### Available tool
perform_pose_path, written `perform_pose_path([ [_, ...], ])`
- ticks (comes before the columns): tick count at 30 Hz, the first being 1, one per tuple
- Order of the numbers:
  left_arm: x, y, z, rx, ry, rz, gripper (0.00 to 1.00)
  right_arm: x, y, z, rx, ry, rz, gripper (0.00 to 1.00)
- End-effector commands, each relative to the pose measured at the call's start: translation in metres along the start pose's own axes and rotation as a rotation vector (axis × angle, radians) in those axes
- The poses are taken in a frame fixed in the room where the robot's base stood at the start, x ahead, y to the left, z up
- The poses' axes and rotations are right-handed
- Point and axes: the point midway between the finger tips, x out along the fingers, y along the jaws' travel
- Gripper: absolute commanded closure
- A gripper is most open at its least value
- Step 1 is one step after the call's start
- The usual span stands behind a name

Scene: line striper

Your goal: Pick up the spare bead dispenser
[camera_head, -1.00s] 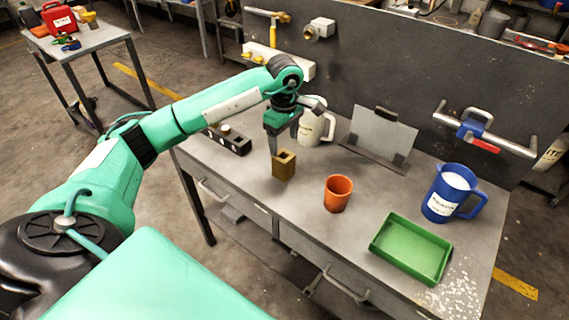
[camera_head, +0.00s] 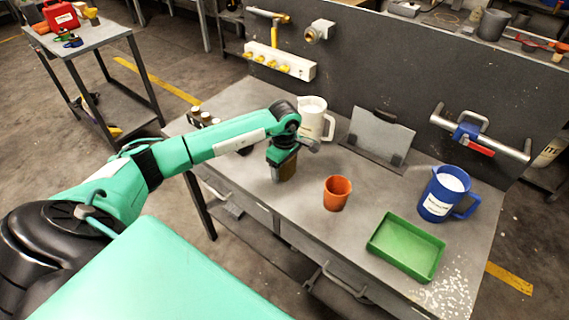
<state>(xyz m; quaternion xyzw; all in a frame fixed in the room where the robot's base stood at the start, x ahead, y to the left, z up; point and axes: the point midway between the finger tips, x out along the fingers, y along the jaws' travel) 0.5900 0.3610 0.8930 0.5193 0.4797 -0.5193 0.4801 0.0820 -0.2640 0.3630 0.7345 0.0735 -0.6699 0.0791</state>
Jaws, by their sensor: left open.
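A small brown, square-sided block (camera_head: 288,170) stands upright on the grey workbench, left of the orange cup. No label shows on it, so I cannot tell for sure that it is the spare bead dispenser. My left gripper (camera_head: 282,172) points down at it, with its fingers low at the block's sides. The jaws are open, and the gripper hides the block's top and left part. I cannot tell whether the fingers touch it. My right gripper is not in view.
An orange cup (camera_head: 337,193), a green tray (camera_head: 405,247) and a blue labelled jug (camera_head: 447,194) stand to the right on the workbench (camera_head: 300,215). A white jug (camera_head: 316,119) is behind my gripper. A dark holder (camera_head: 203,118) is partly behind my arm.

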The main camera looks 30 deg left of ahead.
Motion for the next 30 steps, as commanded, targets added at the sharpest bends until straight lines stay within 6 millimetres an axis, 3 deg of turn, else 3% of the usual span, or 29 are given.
perform_pose_path([
  [4,0.0,0.0,0.0,0.0,0.0,0.0,0.29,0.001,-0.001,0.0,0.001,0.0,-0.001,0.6],
  [14,0.0,0.0,0.0,0.0,0.0,0.0,0.94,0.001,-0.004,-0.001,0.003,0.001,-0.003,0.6],
  [25,-0.005,0.001,-0.001,-0.001,0.001,0.002,0.96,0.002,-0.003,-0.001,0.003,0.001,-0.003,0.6],
  [30,-0.022,0.002,-0.001,0.0,0.001,0.005,0.96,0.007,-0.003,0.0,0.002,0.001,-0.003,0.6],
])
